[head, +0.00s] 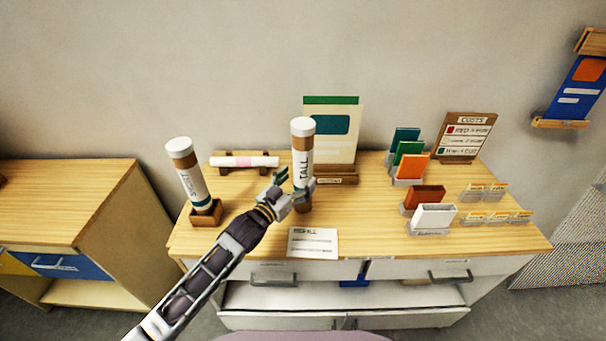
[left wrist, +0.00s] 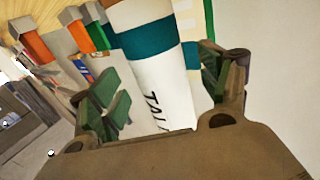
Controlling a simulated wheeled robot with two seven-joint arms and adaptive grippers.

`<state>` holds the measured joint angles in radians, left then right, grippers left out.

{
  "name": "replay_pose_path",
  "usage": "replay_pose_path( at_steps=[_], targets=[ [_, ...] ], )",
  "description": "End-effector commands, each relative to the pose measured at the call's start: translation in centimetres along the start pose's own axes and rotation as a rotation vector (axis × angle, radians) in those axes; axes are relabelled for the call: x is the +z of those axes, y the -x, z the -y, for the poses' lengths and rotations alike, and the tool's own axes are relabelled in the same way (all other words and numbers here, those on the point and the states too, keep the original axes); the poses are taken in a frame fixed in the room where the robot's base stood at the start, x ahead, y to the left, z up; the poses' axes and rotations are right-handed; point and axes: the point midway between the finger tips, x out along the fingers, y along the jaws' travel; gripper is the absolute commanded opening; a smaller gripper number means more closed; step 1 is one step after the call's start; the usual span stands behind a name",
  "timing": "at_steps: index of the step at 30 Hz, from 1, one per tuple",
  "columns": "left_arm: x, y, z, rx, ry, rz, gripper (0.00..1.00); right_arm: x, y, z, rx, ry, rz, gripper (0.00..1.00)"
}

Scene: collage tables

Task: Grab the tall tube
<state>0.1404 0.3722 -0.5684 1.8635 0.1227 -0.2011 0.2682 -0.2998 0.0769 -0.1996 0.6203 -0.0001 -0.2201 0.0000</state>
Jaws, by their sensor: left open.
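The tall tube (head: 303,158) stands upright near the middle of the table, with a white cap, a brown band and "TALL" on its white side. In the left wrist view the tube (left wrist: 160,75) shows a teal band and part of its lettering. My left gripper (head: 294,184) is open at the tube's lower part. In the left wrist view its green-padded fingers (left wrist: 165,88) lie on either side of the tube; whether they touch it I cannot tell. The tube's lower end is partly hidden by the gripper. My right gripper is not in view.
A tilted short tube (head: 188,178) stands in a wooden holder at the left. Another tube (head: 245,162) lies on a rack behind. A framed board (head: 333,110) stands behind the tall tube. A white card (head: 313,242) lies in front. Coloured booklets (head: 411,165) stand at the right.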

Motion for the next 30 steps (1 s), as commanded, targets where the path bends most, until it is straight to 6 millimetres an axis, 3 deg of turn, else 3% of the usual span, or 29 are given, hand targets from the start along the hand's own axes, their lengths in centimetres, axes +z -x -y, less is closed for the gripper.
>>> replay_pose_path(
  at_steps=[12, 28, 30],
  targets=[
    [0.1, -3.0, 0.0, 0.0, 0.0, 0.001, 0.77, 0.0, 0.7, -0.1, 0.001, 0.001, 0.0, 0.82],
    [0.2, -3.1, 0.0, 0.001, 0.0, 0.001, 0.77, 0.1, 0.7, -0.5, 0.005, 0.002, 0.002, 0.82],
    [0.2, -3.1, 0.0, 0.001, 0.0, 0.001, 0.68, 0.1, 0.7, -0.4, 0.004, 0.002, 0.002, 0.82]
  ],
)
